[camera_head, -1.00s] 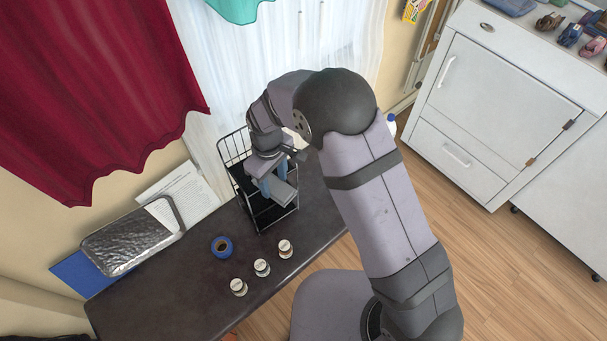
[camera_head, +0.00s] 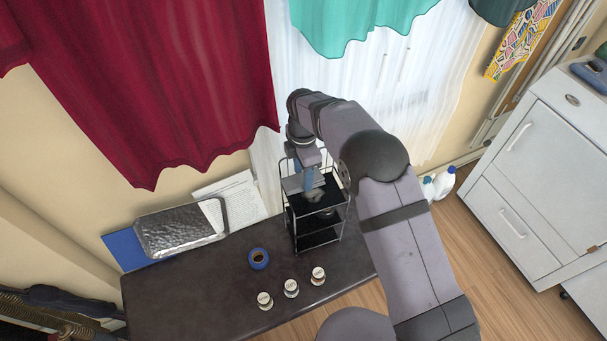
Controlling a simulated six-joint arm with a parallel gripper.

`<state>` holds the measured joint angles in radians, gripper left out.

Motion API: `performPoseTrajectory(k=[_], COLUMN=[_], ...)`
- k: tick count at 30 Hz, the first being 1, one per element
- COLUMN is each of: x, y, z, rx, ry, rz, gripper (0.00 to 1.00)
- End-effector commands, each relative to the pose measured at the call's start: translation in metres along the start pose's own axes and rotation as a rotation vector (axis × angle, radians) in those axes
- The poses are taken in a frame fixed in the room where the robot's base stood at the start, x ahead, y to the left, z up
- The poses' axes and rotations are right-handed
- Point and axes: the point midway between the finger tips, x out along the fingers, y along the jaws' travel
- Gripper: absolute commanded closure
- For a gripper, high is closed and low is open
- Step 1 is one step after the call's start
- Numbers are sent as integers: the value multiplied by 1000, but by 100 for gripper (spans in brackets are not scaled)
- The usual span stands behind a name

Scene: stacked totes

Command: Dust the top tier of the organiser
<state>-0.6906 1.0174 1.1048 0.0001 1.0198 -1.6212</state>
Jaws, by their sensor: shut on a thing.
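The organiser (camera_head: 342,222) is a black wire-framed rack with stacked tiers, standing at the right end of the dark table. Its top tier (camera_head: 328,193) is a black tray, partly hidden by my gripper. A pale grey patch shows near its front edge; I cannot tell which tier it lies on. My gripper (camera_head: 306,180) is at the left rear part of the top tier, pointing down. It is shut on a blue thing (camera_head: 309,181), small and mostly hidden between the grey fingers. I cannot tell whether the blue thing touches the tier.
A blue tape roll (camera_head: 259,258) and three small jars (camera_head: 291,288) stand on the table (camera_head: 200,290) in front of the organiser. A metal tray (camera_head: 180,232) and paper sheets (camera_head: 238,198) are at the left rear. Curtains (camera_head: 180,80) hang close behind.

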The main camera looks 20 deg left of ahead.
Motion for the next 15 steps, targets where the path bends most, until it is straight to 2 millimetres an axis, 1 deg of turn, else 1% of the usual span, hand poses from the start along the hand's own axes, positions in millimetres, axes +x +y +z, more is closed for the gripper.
performPoseTrajectory(k=[8,11,15], x=[1,4,15], y=[0,0,0], z=[0,0,0], rx=[-37,-36,-36], ry=[0,0,0], rz=[1,0,0], gripper=[72,72,72])
